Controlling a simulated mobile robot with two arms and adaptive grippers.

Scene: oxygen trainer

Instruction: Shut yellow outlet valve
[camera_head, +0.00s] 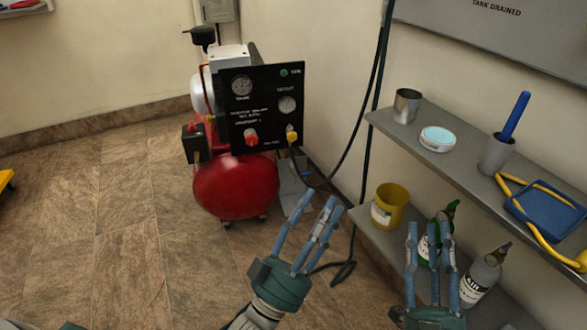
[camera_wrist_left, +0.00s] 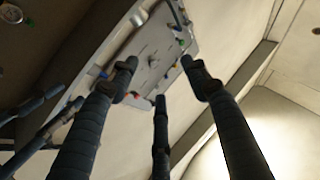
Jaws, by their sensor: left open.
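The yellow outlet valve (camera_head: 291,135) is a small yellow knob at the lower right of a black gauge panel (camera_head: 262,112) on a red compressor (camera_head: 236,186). A dark hose leads away from it. My left gripper (camera_head: 324,212) is open and empty, in front of and below the panel to the right, apart from the valve. Its spread fingers also show in the left wrist view (camera_wrist_left: 160,85). My right gripper (camera_head: 431,236) has its fingers spread, with nothing seen between them, in front of the shelves. The valve cannot be made out in the left wrist view.
A red knob (camera_head: 251,137) sits left of the valve. Below are a yellow bucket (camera_head: 390,206) and bottles.

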